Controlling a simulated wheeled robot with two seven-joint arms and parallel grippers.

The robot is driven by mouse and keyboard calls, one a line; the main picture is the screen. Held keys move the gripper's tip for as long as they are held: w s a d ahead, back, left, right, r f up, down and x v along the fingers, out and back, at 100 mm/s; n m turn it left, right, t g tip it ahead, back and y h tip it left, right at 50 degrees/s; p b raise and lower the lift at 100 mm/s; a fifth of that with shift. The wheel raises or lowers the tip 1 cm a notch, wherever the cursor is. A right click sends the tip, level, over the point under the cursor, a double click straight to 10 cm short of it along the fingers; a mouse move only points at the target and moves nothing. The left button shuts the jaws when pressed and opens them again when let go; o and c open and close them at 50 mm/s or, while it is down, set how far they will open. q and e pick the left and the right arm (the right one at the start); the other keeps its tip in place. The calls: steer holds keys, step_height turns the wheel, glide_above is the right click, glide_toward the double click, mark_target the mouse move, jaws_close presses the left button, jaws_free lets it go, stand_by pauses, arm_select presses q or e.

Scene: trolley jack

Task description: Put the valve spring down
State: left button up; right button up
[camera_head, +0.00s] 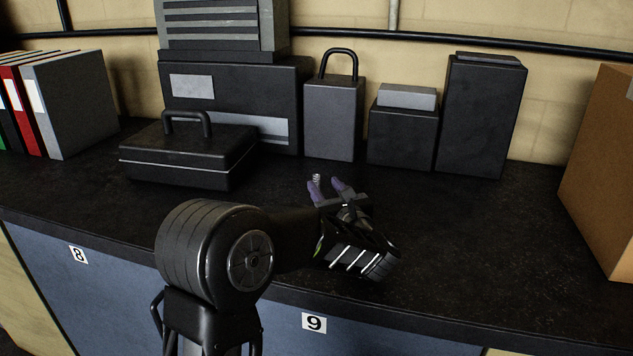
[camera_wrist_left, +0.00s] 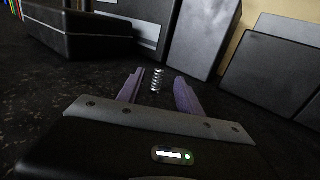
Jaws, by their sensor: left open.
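The valve spring (camera_wrist_left: 157,80) is a small silver coil. In the left wrist view it stands upright between the ends of the two purple fingers of my left gripper (camera_wrist_left: 158,92), with a gap showing on each side. In the head view the spring (camera_head: 317,178) shows small at the tip of the left finger, over the dark bench top (camera_head: 450,235). My left gripper (camera_head: 326,184) is open and low over the bench. Its fingers point toward the back of the bench. My right gripper is not in view.
A black toolbox (camera_head: 190,152) stands to the left of the gripper. Behind are a grey box with a looped handle (camera_head: 334,118) and two dark boxes (camera_head: 402,135) (camera_head: 482,115). Binders (camera_head: 70,100) stand far left, a cardboard box (camera_head: 605,170) far right. The bench right of the gripper is clear.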

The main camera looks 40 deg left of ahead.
mark_target(318, 177)
arm_select(q)
steer(key=x, duration=0.4)
steer(key=shift+p, duration=0.35)
jaws_close()
stand_by(0.4)
